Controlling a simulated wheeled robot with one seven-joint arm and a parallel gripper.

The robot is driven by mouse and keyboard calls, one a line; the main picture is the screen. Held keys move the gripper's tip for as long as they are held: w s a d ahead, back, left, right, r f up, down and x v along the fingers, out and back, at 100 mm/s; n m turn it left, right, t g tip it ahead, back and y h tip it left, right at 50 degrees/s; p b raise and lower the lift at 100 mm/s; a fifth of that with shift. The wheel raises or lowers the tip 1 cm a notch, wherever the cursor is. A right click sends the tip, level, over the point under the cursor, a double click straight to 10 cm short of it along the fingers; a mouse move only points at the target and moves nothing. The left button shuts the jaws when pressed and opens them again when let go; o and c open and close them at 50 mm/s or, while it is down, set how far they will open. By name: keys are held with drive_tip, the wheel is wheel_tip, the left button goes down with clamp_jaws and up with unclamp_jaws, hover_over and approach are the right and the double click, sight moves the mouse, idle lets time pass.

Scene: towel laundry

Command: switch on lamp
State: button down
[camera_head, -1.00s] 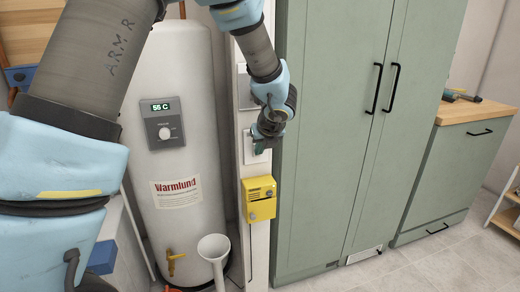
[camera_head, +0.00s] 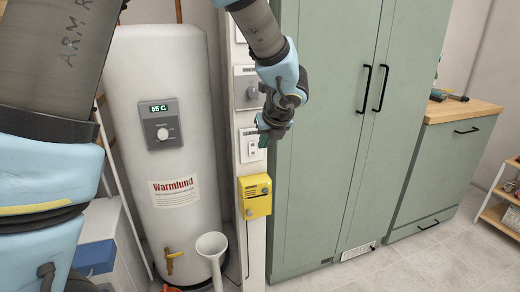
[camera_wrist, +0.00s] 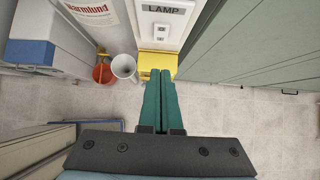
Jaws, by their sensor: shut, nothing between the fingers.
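The lamp switch (camera_head: 251,147) is a small white plate on the narrow wall strip between the boiler and the green cabinet. My gripper (camera_head: 264,139) is just right of the plate in the head view. In the wrist view my gripper's green fingers (camera_wrist: 162,75) are together and empty, pointing toward the wall below the plate. I cannot tell how far the tips are from the wall.
A yellow box (camera_head: 256,196) is fixed below the switch. A grey panel with a knob (camera_head: 246,88) is above it. The white boiler (camera_head: 163,100) stands left, the green cabinet (camera_head: 330,160) right. A white funnel (camera_head: 212,245) stands low by the boiler.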

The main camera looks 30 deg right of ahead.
drive_tip(key=shift+v, duration=2.2)
drive_tip(key=shift+f, duration=0.1)
drive_tip(key=s+f+m+t, duration=0.2)
drive_tip(key=f+m+t, duration=0.2)
drive_tip(key=m, duration=0.5)
drive_tip(key=s+f+m+t+h+p, duration=0.1)
drive_tip(key=f+m+t, duration=0.3)
drive_tip(key=m, duration=0.5)
drive_tip(key=shift+s+a+f+t, duration=0.3)
drive_tip(key=shift+s+f+t, duration=0.1)
drive_tip(key=shift+s+f, duration=0.4)
